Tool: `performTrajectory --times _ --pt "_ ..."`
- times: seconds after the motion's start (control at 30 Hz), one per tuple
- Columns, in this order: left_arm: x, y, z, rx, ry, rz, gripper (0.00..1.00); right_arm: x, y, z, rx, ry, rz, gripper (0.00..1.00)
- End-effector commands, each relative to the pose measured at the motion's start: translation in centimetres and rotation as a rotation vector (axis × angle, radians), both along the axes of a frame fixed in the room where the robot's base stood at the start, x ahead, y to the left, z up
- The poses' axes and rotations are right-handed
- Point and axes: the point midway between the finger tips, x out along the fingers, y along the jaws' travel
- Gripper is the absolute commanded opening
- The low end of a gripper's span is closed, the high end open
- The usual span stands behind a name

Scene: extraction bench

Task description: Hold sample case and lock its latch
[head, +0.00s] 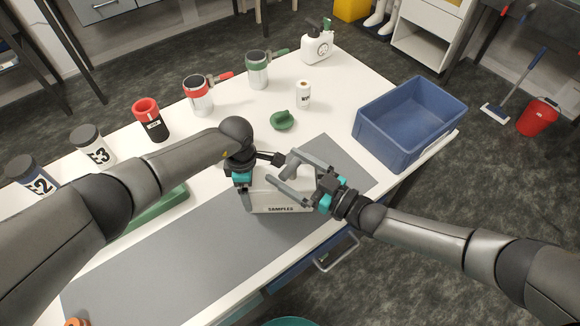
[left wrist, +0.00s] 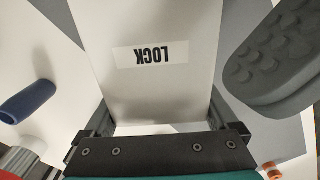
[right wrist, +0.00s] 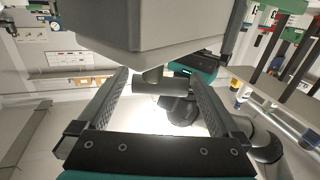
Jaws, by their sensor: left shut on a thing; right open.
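The sample case (head: 282,208), a pale box marked SAMPLES, sits upright on the grey mat. My left gripper (head: 246,190) is shut on its left part; the left wrist view shows a pale face of the case (left wrist: 155,85) with an upside-down LOCK label between the finger bases. My right gripper (head: 287,176) is open, its two grey fingers reaching left over the case's top right. In the right wrist view the right gripper (right wrist: 168,80) has its fingers apart, with a grey rounded piece between them that I cannot identify. The latch cannot be made out; grippers cover much of the case's top.
A blue bin (head: 410,120) stands on the table's right. Red (head: 198,95) and green-topped (head: 258,70) containers, a white jug (head: 317,47) and a green lid-like object (head: 282,121) stand behind the case. The grey mat (head: 170,265) is clear at front left.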

Motion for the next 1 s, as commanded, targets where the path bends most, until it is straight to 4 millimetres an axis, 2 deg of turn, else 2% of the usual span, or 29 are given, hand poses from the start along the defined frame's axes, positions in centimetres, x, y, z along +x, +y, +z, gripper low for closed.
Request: performTrajectory --times 0.17,0.87,1.0 --pt "0.07 -0.07 0.08 -0.002 -0.001 0.000 0.09 -0.01 0.01 0.01 0.000 0.000 0.000 0.99" --pt "0.06 -0.07 0.07 -0.002 -0.001 0.000 0.09 -0.03 -0.02 0.01 0.000 0.000 0.000 0.20" --pt "0.06 -0.06 0.08 -0.002 -0.001 0.000 0.09 -0.04 0.00 0.01 0.001 0.000 -0.003 0.19"
